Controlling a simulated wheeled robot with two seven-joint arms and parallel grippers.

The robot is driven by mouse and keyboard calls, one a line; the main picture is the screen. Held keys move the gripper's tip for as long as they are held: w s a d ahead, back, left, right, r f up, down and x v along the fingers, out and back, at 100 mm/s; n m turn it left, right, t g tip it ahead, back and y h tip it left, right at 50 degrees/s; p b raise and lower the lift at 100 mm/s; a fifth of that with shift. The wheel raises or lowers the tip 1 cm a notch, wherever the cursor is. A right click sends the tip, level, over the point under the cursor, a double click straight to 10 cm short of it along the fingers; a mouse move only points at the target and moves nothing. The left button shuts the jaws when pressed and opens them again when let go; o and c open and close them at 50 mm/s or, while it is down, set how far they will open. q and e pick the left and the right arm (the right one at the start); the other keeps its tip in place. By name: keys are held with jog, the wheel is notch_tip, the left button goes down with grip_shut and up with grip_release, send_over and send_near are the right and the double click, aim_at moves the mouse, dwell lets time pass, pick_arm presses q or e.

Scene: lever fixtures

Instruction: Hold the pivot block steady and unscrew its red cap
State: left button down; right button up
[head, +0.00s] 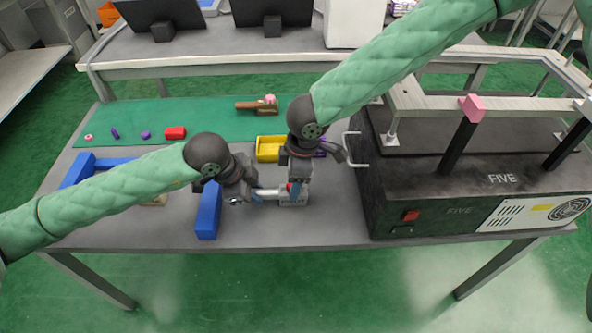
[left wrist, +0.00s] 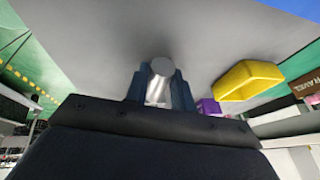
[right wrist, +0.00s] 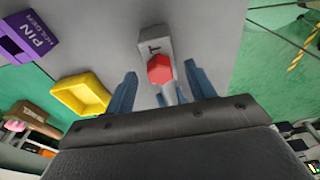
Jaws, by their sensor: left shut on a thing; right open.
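The grey pivot block (head: 291,203) sits on the table below my right gripper, partly hidden by it. Its red hexagonal cap (right wrist: 160,69) shows clearly in the right wrist view, on top of the light grey block (right wrist: 154,45). My right gripper (right wrist: 161,88) is open above the block, its blue fingers apart on either side of the cap and not visibly touching it. My left gripper (head: 254,193) is shut on a silver round bar (head: 268,194) that extends toward the block. The bar's end shows between the fingers in the left wrist view (left wrist: 161,68).
A yellow tray (head: 268,156) and a purple pin holder (right wrist: 28,36) lie behind the block. A large black machine (head: 440,205) fills the right side. Small parts lie on the green mat (head: 210,114).

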jog(key=shift+f, duration=0.15)
jog(key=c, duration=1)
jog(key=shift+n+g, duration=0.4)
jog(key=shift+n, duration=2.2)
jog(key=o, duration=1.1)
